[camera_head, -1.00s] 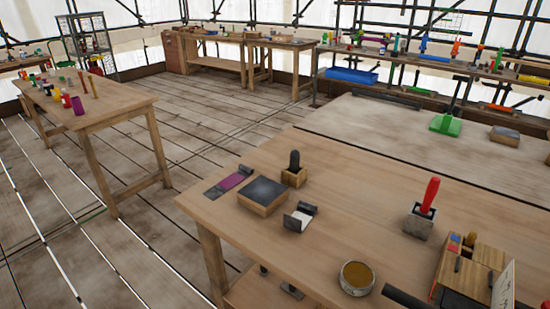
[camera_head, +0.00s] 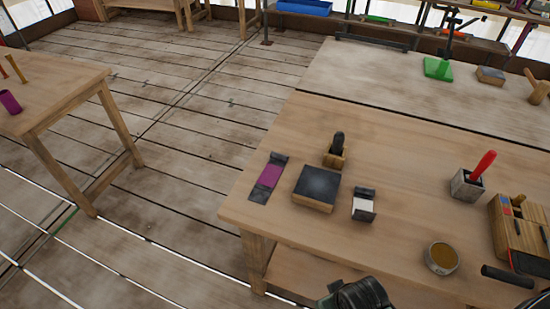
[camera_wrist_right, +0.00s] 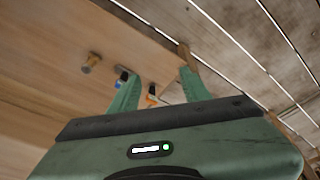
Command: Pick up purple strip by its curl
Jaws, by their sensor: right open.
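The purple strip (camera_head: 269,176) lies flat near the left edge of the front wooden table, with dark pieces at its far and near ends. Its curl is too small to make out clearly. My right gripper (camera_wrist_right: 160,76) shows two green fingers spread apart with nothing held between them in the right wrist view. The strip cannot be recognised in the right wrist view. My left gripper is not in view.
Right of the strip are a dark-topped block (camera_head: 316,187), a small holder with a dark knob (camera_head: 335,150) and a small white-and-dark item (camera_head: 363,205). A round tin (camera_head: 441,258) and a red-handled tool (camera_head: 481,167) stand farther right. The table's left edge is close to the strip.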

